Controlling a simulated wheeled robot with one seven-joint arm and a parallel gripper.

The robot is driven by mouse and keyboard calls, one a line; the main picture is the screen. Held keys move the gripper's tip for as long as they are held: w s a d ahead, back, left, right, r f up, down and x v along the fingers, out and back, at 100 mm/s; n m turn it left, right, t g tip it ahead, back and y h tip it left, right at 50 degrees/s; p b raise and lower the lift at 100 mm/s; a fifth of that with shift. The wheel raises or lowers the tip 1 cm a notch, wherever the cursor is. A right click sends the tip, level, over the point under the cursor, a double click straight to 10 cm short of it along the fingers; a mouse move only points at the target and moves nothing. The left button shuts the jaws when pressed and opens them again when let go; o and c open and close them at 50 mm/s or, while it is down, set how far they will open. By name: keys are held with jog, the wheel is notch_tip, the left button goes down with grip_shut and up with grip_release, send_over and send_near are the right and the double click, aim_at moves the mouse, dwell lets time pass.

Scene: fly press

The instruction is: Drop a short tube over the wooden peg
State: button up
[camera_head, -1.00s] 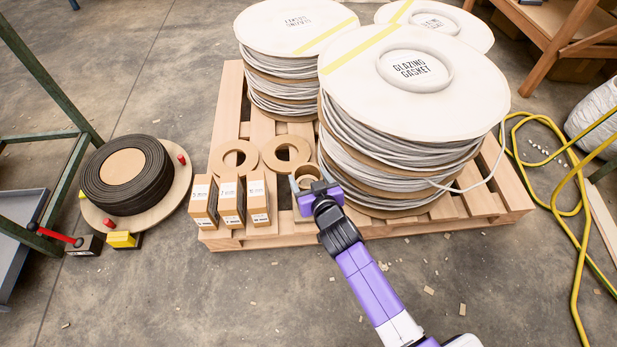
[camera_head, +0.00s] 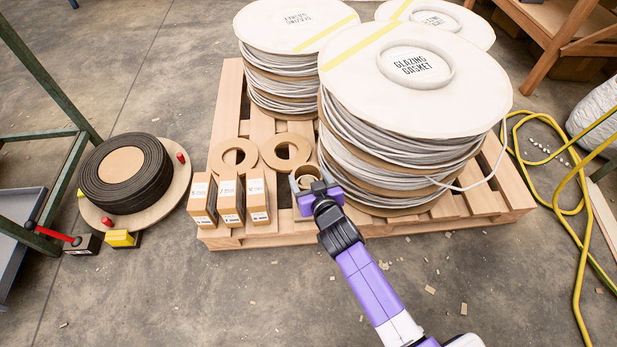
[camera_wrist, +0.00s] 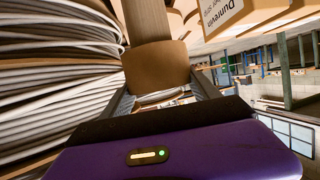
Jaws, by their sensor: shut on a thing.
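My gripper (camera_head: 308,184) is shut on a short brown cardboard tube (camera_head: 305,171) at the front edge of the pallet, left of the large front reel. In the wrist view the tube (camera_wrist: 157,66) sits between the two grey fingers (camera_wrist: 160,92). A pale wooden strip (camera_wrist: 145,20) rises behind the tube there; I cannot tell whether it is the peg or a pallet board. The peg cannot be made out for certain in the head view. Whether anything stands inside the tube cannot be told.
Gasket reels (camera_head: 400,150) stand close right of my gripper on the wooden pallet (camera_head: 280,238). Several small boxes (camera_head: 230,202) stand to its left, with two cardboard rings (camera_head: 285,152) behind. A black coil (camera_head: 125,172) lies on a round board at left. A yellow hose (camera_head: 583,240) lies at right.

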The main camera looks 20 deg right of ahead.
jog(key=shift+f+b, duration=0.5)
jog(key=shift+f, duration=0.1)
dwell(0.5)
dwell(0.3)
jog(key=o, duration=1.4)
jog(key=shift+o, duration=0.6)
jog(key=shift+r, duration=0.15)
jog(key=shift+r+p, duration=3.6)
jog(key=shift+r, duration=0.35)
